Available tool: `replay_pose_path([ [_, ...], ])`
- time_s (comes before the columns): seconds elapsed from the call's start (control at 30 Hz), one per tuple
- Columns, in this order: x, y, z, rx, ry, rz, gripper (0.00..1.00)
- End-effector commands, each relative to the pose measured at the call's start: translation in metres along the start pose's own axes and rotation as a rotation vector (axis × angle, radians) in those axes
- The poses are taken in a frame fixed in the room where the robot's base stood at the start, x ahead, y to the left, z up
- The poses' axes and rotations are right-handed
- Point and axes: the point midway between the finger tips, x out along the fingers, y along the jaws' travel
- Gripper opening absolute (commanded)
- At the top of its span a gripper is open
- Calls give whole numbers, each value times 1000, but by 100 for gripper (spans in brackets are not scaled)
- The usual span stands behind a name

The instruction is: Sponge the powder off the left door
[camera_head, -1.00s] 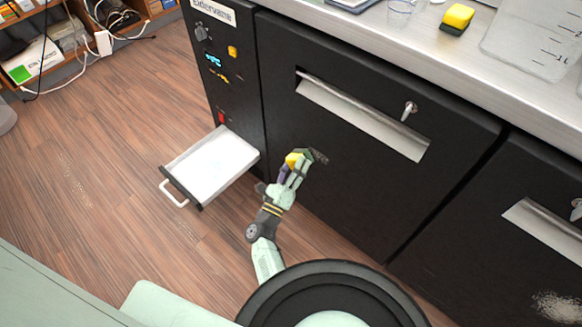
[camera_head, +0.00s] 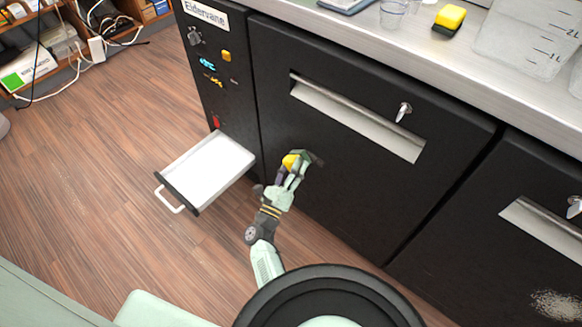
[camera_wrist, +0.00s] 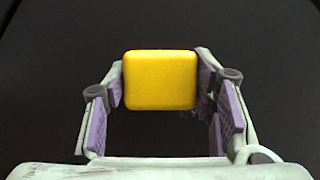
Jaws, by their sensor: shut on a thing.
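My gripper (camera_head: 292,168) is shut on a yellow sponge (camera_head: 288,159) at the lower left part of the black left door (camera_head: 350,175). In the wrist view, the sponge (camera_wrist: 160,80) sits between the two fingers, with the dark door face behind it. The sponge appears to be against the door, though the contact itself is hidden. A faint grey trace of powder (camera_head: 318,160) shows on the door just right of the gripper. Faint specks also show beside the right finger in the wrist view. The gripper hides part of the door.
An open white drawer (camera_head: 208,168) juts out left of my arm. The left door has a long metal handle (camera_head: 360,118) and a key (camera_head: 404,111). The right door (camera_head: 470,255) carries a pale powder patch (camera_head: 555,305).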

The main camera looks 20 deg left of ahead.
Motion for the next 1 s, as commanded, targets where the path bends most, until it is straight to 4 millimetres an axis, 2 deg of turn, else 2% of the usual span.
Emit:
replay_pose_path([
  [0.73, 12, -1, -6, 0, 0, -1, 25],
  [1.0, 7, -14, -17, -1, 2, 0, 25],
])
